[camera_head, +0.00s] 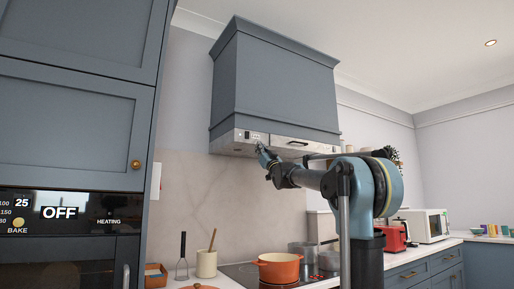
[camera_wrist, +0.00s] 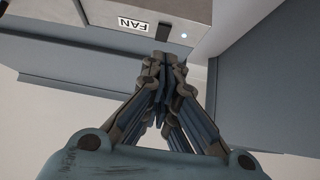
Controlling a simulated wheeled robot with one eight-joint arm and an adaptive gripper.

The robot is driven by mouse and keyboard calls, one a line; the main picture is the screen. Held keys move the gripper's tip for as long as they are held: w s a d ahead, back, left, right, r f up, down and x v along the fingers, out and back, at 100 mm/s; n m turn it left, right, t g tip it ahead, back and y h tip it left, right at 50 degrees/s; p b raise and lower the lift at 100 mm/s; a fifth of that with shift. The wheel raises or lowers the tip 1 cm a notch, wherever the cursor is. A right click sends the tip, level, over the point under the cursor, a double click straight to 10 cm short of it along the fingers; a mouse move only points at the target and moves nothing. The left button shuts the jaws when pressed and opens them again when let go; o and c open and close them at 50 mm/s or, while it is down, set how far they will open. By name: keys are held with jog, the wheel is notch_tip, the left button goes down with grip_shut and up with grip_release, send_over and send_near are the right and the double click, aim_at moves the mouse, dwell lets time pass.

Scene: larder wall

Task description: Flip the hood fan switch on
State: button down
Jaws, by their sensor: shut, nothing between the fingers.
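The blue-grey range hood (camera_head: 275,85) hangs on the wall, with a metal strip along its lower edge. A small control panel (camera_head: 250,136) sits at the left of that strip. In the wrist view the panel carries a white FAN label (camera_wrist: 133,23), a dark switch (camera_wrist: 165,31) beside it and a small bright dot (camera_wrist: 183,36). My gripper (camera_head: 262,149) is raised just below the panel. In the wrist view my gripper (camera_wrist: 160,58) is shut and empty, its tips close under the switch. I cannot tell whether they touch it, or the switch's position.
An orange pot (camera_head: 278,268) stands on the cooktop (camera_head: 240,274) below. A tall cabinet (camera_head: 70,110) with a built-in oven (camera_head: 60,220) stands at the left. A red toaster (camera_head: 392,236) and white microwave (camera_head: 425,225) stand on the right counter. The wall under the hood is clear.

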jog(key=shift+v, duration=0.85)
jog(key=shift+w+f, duration=0.15)
jog(key=s+d+f+m+g+h, duration=0.25)
jog(key=s+d+f+h, duration=0.2)
jog(key=f, duration=0.85)
jog(key=s+d+f+m+g+h, duration=0.25)
jog(key=d+f+h, duration=0.2)
jog(key=f, duration=0.85)
jog(key=s+d+f+m+g+h, duration=0.25)
jog(key=s+d+f+h, duration=0.2)
jog(key=f, duration=0.75)
jog(key=s+d+f+n+g, duration=0.1)
jog(key=s+d+f+g, duration=0.2)
jog(key=s+f+g, duration=1)
jog(key=s+f, duration=2.2)
jog(key=f, duration=0.4)
jog(key=shift+s+d, duration=0.2)
jog(key=shift+n, duration=0.25)
